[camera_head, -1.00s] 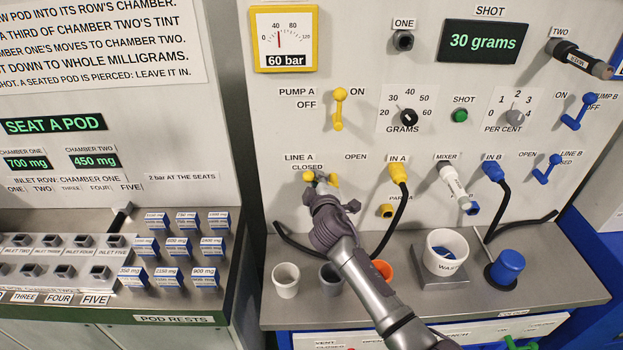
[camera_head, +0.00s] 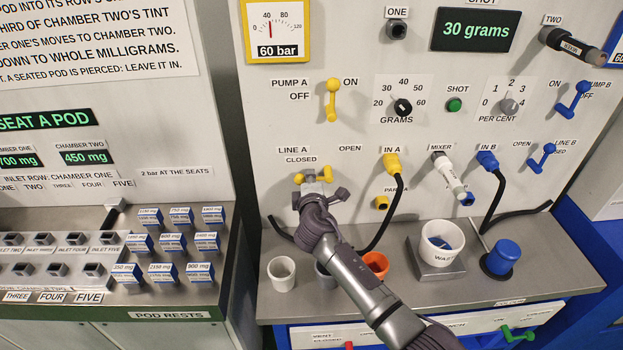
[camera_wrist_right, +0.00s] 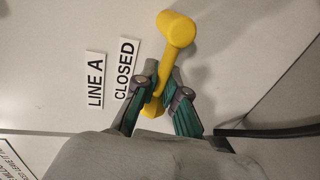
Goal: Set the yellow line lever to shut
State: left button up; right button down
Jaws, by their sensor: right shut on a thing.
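The yellow line A lever (camera_head: 327,173) is on the upright panel, just under the LINE A and CLOSED labels. It lies roughly level in the head view, with a yellow end on each side of my gripper. In the right wrist view the lever (camera_wrist_right: 174,35) shows a large round knob and a shaft running down between the fingers. My right gripper (camera_head: 312,182) is shut on the lever; its fingers (camera_wrist_right: 163,90) sit on both sides of the shaft near the smaller end. The fingers hide part of the lever in the head view. My left gripper is not in view.
The yellow pump A lever (camera_head: 331,100) is above. The IN A plug (camera_head: 392,163) and its black hose are to the right. A white cup (camera_head: 282,274), a grey cup and an orange cup (camera_head: 376,264) stand on the shelf below my arm.

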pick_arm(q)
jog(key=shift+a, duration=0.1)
pick_arm(e)
jog(key=shift+a+r, duration=0.2)
jog(key=shift+a, duration=0.05)
jog(key=c, duration=1.3)
grip_release()
jog(key=shift+o, duration=0.4)
jog(key=shift+a+f, duration=0.15)
jog(key=s+r, duration=0.2)
jog(key=s, duration=0.9)
jog(key=shift+s+r, duration=0.15)
jog(key=shift+s, duration=0.25)
